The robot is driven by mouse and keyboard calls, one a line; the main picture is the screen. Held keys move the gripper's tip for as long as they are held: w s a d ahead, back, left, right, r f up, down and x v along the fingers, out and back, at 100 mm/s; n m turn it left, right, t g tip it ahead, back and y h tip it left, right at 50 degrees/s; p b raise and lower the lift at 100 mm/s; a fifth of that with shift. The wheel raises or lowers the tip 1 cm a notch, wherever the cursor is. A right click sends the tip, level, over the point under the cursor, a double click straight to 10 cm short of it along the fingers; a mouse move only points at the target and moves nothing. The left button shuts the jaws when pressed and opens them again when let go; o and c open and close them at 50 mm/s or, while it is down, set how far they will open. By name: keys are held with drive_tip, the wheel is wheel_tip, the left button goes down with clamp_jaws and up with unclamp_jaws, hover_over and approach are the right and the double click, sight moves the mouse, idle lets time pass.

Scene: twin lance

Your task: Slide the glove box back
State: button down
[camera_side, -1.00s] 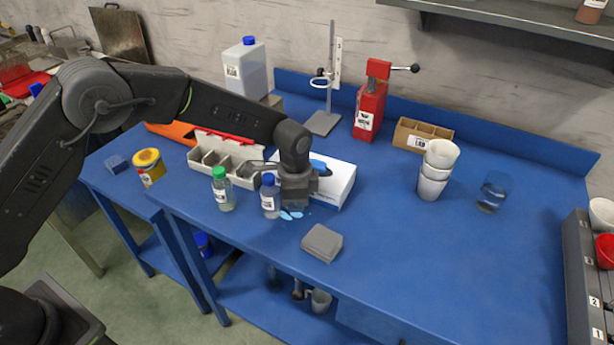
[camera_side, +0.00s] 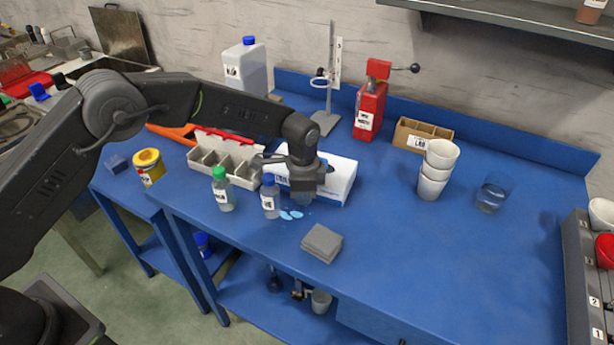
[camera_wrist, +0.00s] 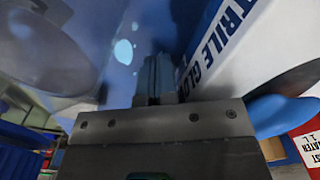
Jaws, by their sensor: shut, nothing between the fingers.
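The glove box (camera_side: 343,178) is a white carton lying on the blue bench, with a dark oval opening on top. My gripper (camera_side: 302,204) points down at its front side, low over the bench, and hides part of the box. In the wrist view the box's lettered side (camera_wrist: 228,38) is right beside the fingers (camera_wrist: 155,78), which are closed together with nothing between them. A blue glove (camera_wrist: 278,115) shows at the box opening. I cannot tell whether the fingers touch the box.
Light blue spots (camera_side: 291,215) lie on the bench in front of my gripper. A blue-capped bottle (camera_side: 270,198) and a green-capped bottle (camera_side: 222,190) stand to the left. A grey block stack (camera_side: 322,243) is in front. The bench behind the box is clear up to the stand (camera_side: 325,120).

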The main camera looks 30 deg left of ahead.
drive_tip(key=shift+w, duration=0.4)
drive_tip(key=shift+w, duration=0.15)
drive_tip(key=shift+w+d, duration=0.15)
drive_tip(key=shift+w, duration=0.7)
drive_tip(key=shift+w+d, duration=0.1)
drive_tip(key=shift+w, duration=0.9)
drive_tip(key=shift+w, duration=0.1)
drive_tip(key=shift+w+d, duration=0.1)
drive_tip(key=shift+w, duration=0.75)
